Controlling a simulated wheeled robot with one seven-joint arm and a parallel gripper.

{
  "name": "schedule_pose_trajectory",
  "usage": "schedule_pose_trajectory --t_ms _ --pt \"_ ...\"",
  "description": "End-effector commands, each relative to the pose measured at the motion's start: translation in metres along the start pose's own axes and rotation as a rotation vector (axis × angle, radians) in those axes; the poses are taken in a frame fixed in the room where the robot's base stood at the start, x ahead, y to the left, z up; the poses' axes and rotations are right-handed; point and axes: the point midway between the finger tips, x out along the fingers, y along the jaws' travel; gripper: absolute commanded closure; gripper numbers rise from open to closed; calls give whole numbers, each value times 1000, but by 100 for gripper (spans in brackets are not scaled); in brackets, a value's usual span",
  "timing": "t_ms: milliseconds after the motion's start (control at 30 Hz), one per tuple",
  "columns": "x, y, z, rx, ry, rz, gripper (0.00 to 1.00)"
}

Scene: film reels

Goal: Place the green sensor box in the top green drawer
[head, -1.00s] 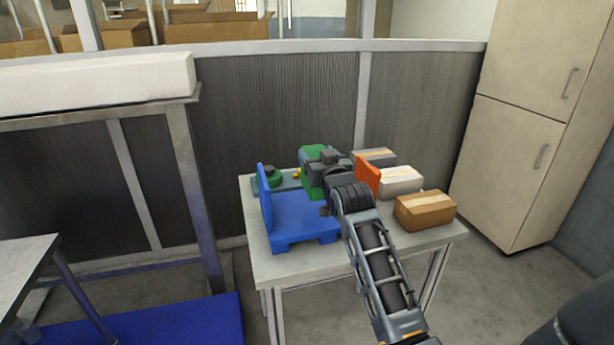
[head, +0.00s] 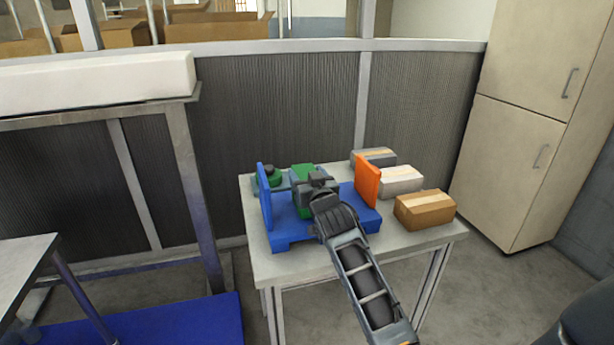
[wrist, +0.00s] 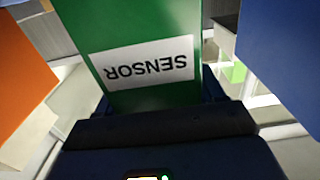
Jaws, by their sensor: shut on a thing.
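The green sensor box (wrist: 145,45), with a white label reading SENSOR, fills the upper middle of the wrist view. In the head view it is the green block (head: 301,172) partly covered by my gripper (head: 318,182). My gripper is shut on the box, over the blue stand (head: 290,234), between its blue side panel (head: 265,196) and the orange panel (head: 367,182). The gripper hides much of the box, and I cannot tell whether the box touches the stand. No top green drawer can be made out in either view.
A grey tray with a round green item (head: 273,176) lies behind the blue panel. A brown carton (head: 426,210), a white carton (head: 401,180) and a grey carton (head: 373,158) are at the right of the table (head: 262,264). A tall cabinet (head: 513,165) stands further right.

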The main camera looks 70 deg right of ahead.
Motion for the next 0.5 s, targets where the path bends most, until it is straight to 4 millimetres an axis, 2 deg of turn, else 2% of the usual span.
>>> schedule_pose_trajectory --t_ms 33,300,500 --pt "0 0 2 0 0 0 31" --pt "0 0 1 0 0 0 7" --pt "0 0 1 0 0 0 7"
